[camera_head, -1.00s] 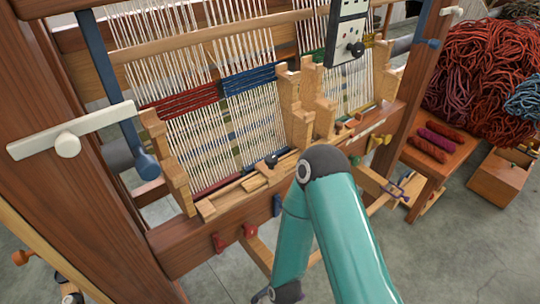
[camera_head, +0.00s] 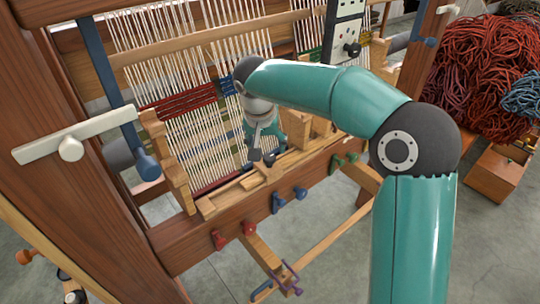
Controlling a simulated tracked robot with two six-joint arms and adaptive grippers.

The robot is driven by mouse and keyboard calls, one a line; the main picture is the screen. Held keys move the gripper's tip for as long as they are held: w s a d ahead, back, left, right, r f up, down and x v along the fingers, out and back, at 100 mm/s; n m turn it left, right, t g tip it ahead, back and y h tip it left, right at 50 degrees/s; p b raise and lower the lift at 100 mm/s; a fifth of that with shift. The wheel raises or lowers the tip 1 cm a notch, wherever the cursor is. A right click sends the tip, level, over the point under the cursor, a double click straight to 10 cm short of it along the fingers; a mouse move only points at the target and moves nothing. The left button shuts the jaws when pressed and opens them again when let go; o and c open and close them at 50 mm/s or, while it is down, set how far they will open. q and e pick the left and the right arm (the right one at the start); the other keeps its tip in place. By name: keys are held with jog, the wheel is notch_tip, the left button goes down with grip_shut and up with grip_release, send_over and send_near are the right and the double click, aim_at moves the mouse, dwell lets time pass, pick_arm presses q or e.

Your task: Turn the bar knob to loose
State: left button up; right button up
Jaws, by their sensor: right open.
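A cream bar-shaped knob (camera_head: 71,148) with a round hub is on the left wooden post; its bar slants up to the right. A small black knob (camera_head: 353,49) sits on a white panel (camera_head: 345,28) at the top of the loom. I cannot read any marks on either. My right gripper (camera_head: 262,153) is low in front of the warp threads, well to the right of the cream knob and below the black one. Its grey fingers are small in view and touch neither knob. My left gripper is out of view.
The wooden loom frame (camera_head: 165,240) fills the left and middle. Red pegs (camera_head: 220,240) and blue pegs (camera_head: 290,198) stick out of its front beam. My right arm crosses the right side. A wool heap (camera_head: 480,70) lies at the right. Open floor (camera_head: 225,275) shows below.

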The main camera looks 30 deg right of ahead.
jog(key=t, duration=0.1)
send_near(269, 157)
jog(key=p+x, duration=0.2)
jog(key=x, duration=0.7)
jog(key=shift+w, duration=0.1)
jog(key=shift+c, duration=0.2)
jog(key=c, duration=1.1)
